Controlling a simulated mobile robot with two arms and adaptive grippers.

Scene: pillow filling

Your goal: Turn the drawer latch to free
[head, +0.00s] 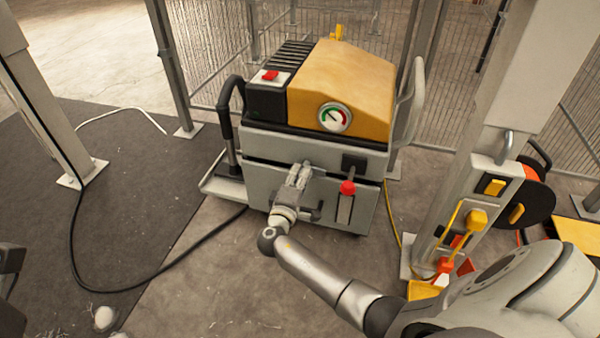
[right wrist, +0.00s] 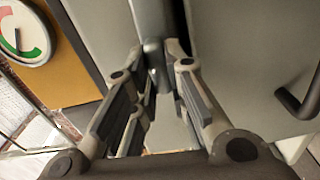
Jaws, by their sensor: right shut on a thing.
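A grey machine (head: 258,188) with a yellow hood stands in the middle of the head view, with a drawer (head: 335,215) in its lower front. My right gripper (head: 301,172) is at the upper part of the drawer front, left of a red-knobbed lever (head: 347,187). In the right wrist view, its fingers (right wrist: 160,75) are shut on a grey upright piece, which looks like the drawer latch (right wrist: 151,25), beside a dark seam. The fingers hide most of the latch in the head view, so its turn is unclear.
A dial gauge (head: 333,117) and a red switch (head: 270,75) sit on the machine. A dark bar handle (right wrist: 300,98) shows in the right wrist view. A black cable (head: 160,273) crosses the floor left.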

